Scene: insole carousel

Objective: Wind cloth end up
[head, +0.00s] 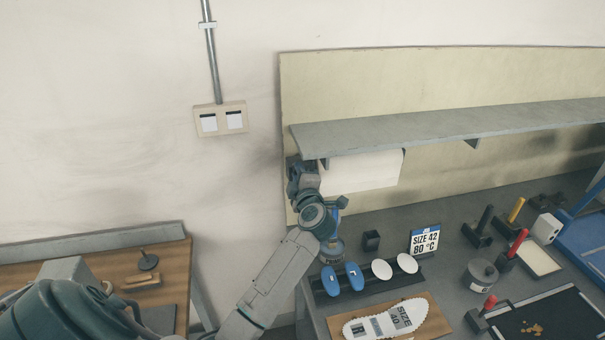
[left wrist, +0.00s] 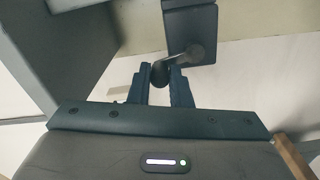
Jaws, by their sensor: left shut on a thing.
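The white cloth (head: 362,172) hangs as a short, straight-edged sheet under the grey shelf. Its upper part is in the shelf's shadow, and its left edge is close to my left gripper (head: 301,172). In the left wrist view, my left gripper (left wrist: 164,76) is shut on the dark round knob of a small crank (left wrist: 190,54). The crank sits against a dark bracket block (left wrist: 189,30). In the head view my wrist hides the crank. My right gripper is not in view.
The shelf (head: 450,122) runs close above the cloth. Below on the grey bench are blue insoles (head: 343,280), white oval pads (head: 394,266), a size sign (head: 424,242), and a white sole on a board (head: 386,319).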

